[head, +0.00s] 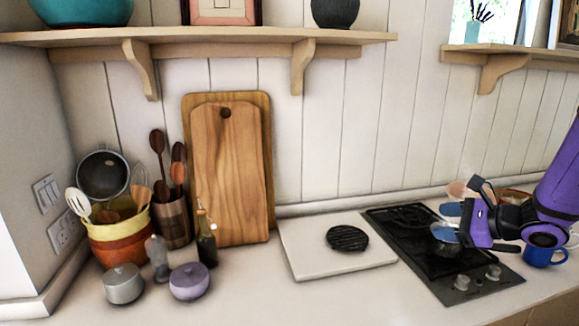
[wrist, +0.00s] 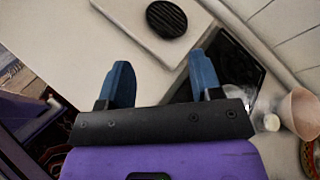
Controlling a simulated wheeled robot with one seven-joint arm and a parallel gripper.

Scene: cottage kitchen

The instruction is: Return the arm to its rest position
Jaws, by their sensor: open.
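My gripper (head: 447,221) reaches in from the right in the head view, on my purple arm (head: 560,185), above the black hob (head: 405,222). Its two blue fingers are spread apart with nothing between them. In the wrist view the open fingers (wrist: 162,72) also show empty, with the white board (wrist: 140,32) and the black ribbed disc (wrist: 167,18) beyond them. The disc also lies on the board in the head view, to the left of the hob and apart from my gripper.
A blue mug (head: 541,256) stands under my arm at the right. A pale pink cup (wrist: 299,112) stands near the hob. Pots, bottles, a utensil crock and wooden boards (head: 232,175) crowd the left. A wooden shelf (head: 215,42) hangs above. The front counter is clear.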

